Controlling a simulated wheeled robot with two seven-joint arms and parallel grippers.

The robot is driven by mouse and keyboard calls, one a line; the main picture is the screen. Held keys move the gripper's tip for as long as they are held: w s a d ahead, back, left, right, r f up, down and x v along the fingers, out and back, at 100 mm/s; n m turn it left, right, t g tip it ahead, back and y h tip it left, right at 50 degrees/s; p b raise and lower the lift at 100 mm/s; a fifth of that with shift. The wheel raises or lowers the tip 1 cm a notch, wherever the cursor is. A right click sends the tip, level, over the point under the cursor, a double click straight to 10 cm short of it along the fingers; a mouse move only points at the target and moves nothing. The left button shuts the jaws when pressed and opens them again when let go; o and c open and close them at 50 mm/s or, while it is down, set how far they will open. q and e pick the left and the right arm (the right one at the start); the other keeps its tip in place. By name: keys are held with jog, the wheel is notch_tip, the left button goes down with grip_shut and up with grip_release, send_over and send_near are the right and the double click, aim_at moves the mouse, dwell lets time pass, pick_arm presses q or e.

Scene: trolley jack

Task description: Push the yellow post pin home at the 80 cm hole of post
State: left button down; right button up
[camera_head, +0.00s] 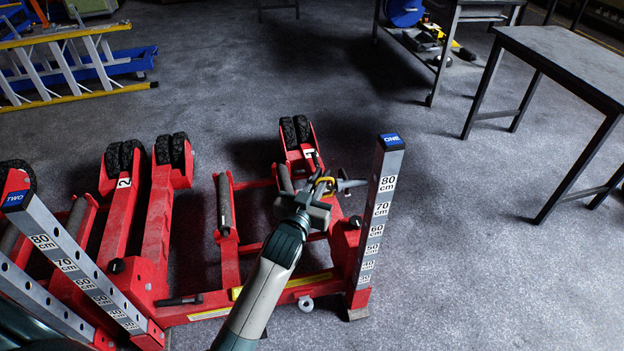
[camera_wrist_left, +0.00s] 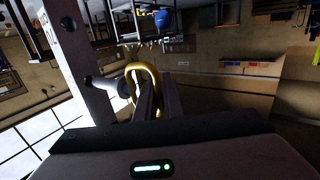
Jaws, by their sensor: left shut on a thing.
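The yellow post pin (camera_head: 326,181) has a yellow ring handle and a grey shaft. My left gripper (camera_head: 318,190) is shut on its ring, beside the upper end of the post labelled ONE (camera_head: 375,222). The shaft points right, toward the post at the height of the 80 cm mark. In the left wrist view the yellow ring of the pin (camera_wrist_left: 150,76) sits between the fingers (camera_wrist_left: 157,98), and the shaft reaches left to the post (camera_wrist_left: 72,50). I cannot tell whether the tip is inside the hole; the hole is hidden. My right gripper is not in view.
A second post labelled TWO (camera_head: 75,262) stands at the left on the red jack frame (camera_head: 160,240). Red jacks with black wheels lie behind it. A table (camera_head: 570,60) stands at the right and a yellow ladder (camera_head: 75,65) lies at the upper left. The floor right of post ONE is clear.

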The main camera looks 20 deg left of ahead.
pick_arm(q)
jog(key=shift+w+d, duration=0.25)
jog(key=shift+d, duration=0.15)
dwell(0.4)
jog(key=shift+r, duration=0.1)
dwell(0.8)
jog(key=shift+p, duration=0.85)
dwell(0.5)
jog(key=w+d+b, duration=0.1)
jog(key=w+d, duration=0.3)
jog(key=d, duration=0.2)
jog(key=shift+w+d+b, duration=0.2)
jog(key=shift+d+b, duration=0.05)
jog(key=shift+b, duration=0.1)
dwell(3.3)
jog(key=shift+w+d, duration=0.2)
jog(key=shift+d, duration=0.15)
